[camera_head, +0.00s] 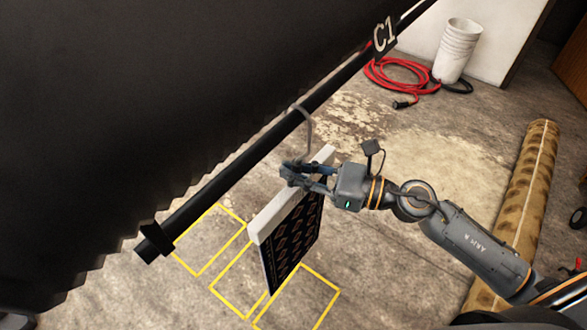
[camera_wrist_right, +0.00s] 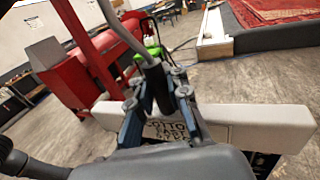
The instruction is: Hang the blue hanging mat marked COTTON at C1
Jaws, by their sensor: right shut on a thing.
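The hanging mat (camera_head: 295,240) is a dark panel with an orange pattern under a pale header bar (camera_head: 270,220). In the wrist view the bar (camera_wrist_right: 255,122) carries lettering that starts like COTTO, partly hidden by my fingers. My right gripper (camera_head: 295,173) is shut on the mat's hanger at the top of the bar; it also shows in the wrist view (camera_wrist_right: 157,88). The grey hook (camera_head: 307,122) rises from the gripper and curves at the black rail (camera_head: 230,178); I cannot tell whether it bears on it. The C1 sign (camera_head: 384,37) is farther up the rail. My left gripper is not in view.
A big black panel (camera_head: 130,90) stands behind the rail. Yellow outlines (camera_head: 205,240) mark the floor below. A rolled rug (camera_head: 525,185) lies at right. A red hose (camera_head: 395,75) and white bucket (camera_head: 458,50) are at the back. The wrist view shows a red machine (camera_wrist_right: 60,75).

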